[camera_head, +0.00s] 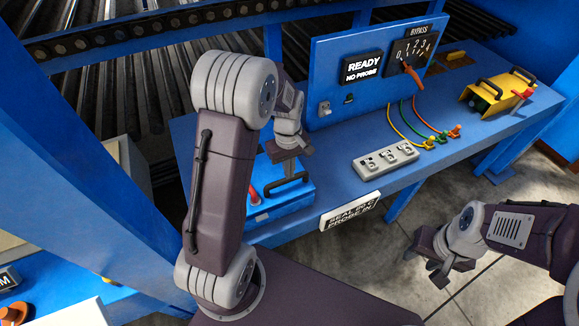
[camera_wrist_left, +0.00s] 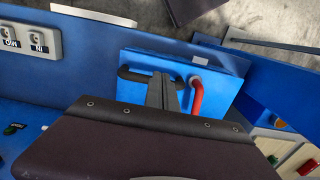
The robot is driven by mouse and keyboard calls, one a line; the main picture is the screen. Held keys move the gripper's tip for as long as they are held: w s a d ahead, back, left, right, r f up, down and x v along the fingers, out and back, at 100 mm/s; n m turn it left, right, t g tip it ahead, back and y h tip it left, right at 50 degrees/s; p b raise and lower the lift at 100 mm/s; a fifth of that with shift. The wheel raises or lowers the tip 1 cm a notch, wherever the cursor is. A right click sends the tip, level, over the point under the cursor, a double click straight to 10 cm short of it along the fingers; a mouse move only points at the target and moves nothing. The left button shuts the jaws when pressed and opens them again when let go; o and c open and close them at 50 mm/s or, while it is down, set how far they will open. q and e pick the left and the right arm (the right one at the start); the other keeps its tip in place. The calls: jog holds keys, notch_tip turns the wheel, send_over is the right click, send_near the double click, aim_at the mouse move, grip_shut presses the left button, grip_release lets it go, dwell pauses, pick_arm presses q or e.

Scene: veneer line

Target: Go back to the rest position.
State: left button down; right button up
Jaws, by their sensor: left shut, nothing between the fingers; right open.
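My left gripper (camera_head: 288,162) hangs over the left end of the blue bench, above a blue box (camera_head: 270,208) with a black handle (camera_head: 287,191) and a red lever (camera_head: 254,196). In the left wrist view its shut, empty fingers (camera_wrist_left: 163,92) overlap the black handle (camera_wrist_left: 135,73), with the red lever (camera_wrist_left: 197,96) beside them. I cannot tell whether they touch the handle. My right gripper (camera_head: 438,272) is open and empty, low over the floor in front of the bench.
A blue panel (camera_head: 340,105) reads READY, NO PROBE, with an orange pointer (camera_head: 413,76) on a dial. A grey socket strip (camera_head: 385,160), several coloured plugs and a yellow box (camera_head: 490,98) sit on the bench. The floor (camera_head: 340,265) before it is clear.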

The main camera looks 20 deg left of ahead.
pick_arm(q)
notch_tip(320, 180, up, 3)
jog(key=shift+w+a+f, duration=0.1)
jog(key=shift+a+f, duration=0.05)
jog(key=shift+f, duration=0.05)
